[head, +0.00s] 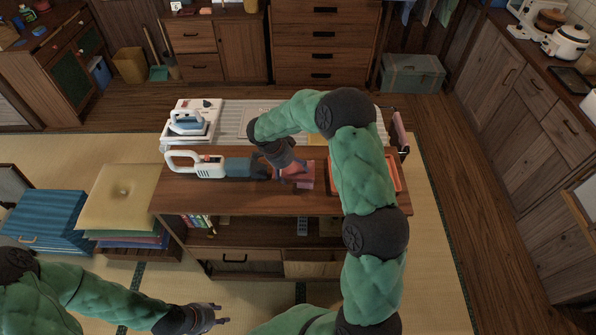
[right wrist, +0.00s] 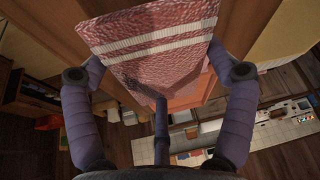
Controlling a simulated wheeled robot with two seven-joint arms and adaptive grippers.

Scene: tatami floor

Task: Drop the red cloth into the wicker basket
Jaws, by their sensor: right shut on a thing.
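A red cloth (head: 303,172) is at the low brown cabinet's top in the head view, partly covered by my right gripper (head: 287,165). In the right wrist view the cloth (right wrist: 155,45) is pinkish red with white stripes. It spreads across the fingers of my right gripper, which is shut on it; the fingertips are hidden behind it. My left gripper (head: 220,314) is low in the head view, apart from the cabinet, with its fingers apart and empty. A tan bin (head: 129,65) stands by the back wall; I cannot tell whether it is wicker.
On the cabinet top (head: 232,194) lie a white and dark handheld vacuum (head: 210,166) and an orange tray (head: 398,174), partly behind my right arm. An iron (head: 187,121) stands behind. Cushions (head: 122,195) and a blue box (head: 45,217) are at left.

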